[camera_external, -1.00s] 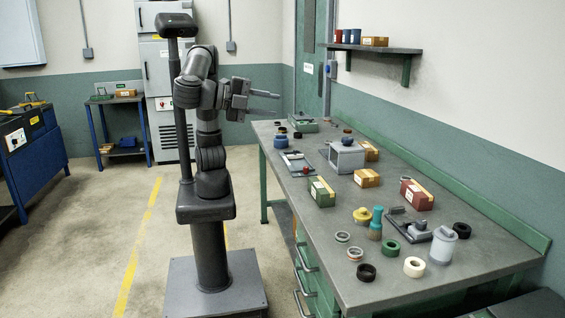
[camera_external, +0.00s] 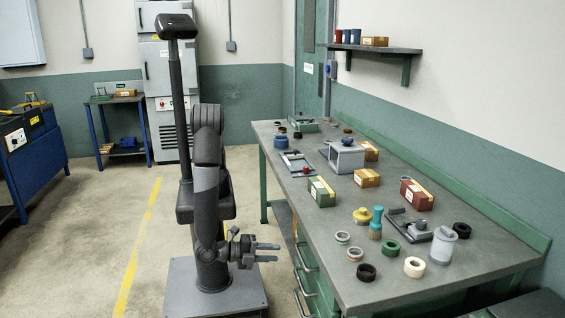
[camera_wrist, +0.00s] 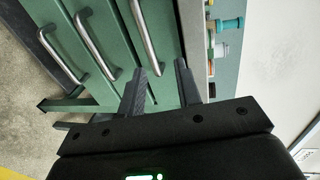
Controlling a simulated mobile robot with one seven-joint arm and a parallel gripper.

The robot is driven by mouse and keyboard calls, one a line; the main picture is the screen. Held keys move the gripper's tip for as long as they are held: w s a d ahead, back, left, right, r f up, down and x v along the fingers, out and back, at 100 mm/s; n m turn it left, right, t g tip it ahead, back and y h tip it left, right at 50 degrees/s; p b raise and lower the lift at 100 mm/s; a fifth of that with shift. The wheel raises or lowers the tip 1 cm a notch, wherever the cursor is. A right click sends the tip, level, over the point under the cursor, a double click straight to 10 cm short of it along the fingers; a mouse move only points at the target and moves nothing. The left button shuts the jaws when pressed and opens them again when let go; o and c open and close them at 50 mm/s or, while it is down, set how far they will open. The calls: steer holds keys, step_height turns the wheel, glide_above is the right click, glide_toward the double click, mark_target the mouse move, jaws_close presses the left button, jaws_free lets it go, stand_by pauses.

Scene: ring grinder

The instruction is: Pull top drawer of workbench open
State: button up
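The workbench (camera_external: 330,250) has a grey top and green drawers with metal bar handles. In the wrist view the picture is turned, with the bench top (camera_wrist: 195,45) to the right. The top drawer (camera_wrist: 165,30) is the green front nearest it, and its handle (camera_wrist: 143,30) is a curved bar. The drawer looks closed. My gripper (camera_external: 279,252) is low beside the bench's drawer side, pointing at it. In the wrist view my gripper (camera_wrist: 160,80) is open and empty, its fingertips near the lower end of the top handle; contact cannot be told.
Lower drawer handles (camera_wrist: 97,45) lie left of the top one in the wrist view. Rings, boxes and small tools cover the bench top, including a green ring (camera_external: 390,248) and a black ring (camera_external: 366,272). The floor (camera_external: 100,240) left of my base is clear.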

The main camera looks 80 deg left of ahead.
mark_target(301, 257)
steer(key=x, duration=0.3)
steer(key=f+x, duration=0.1)
steer(key=x, duration=0.3)
steer(key=f+x, duration=0.1)
steer(key=x, duration=0.3)
steer(key=shift+s, duration=0.1)
jaws_close()
stand_by(0.4)
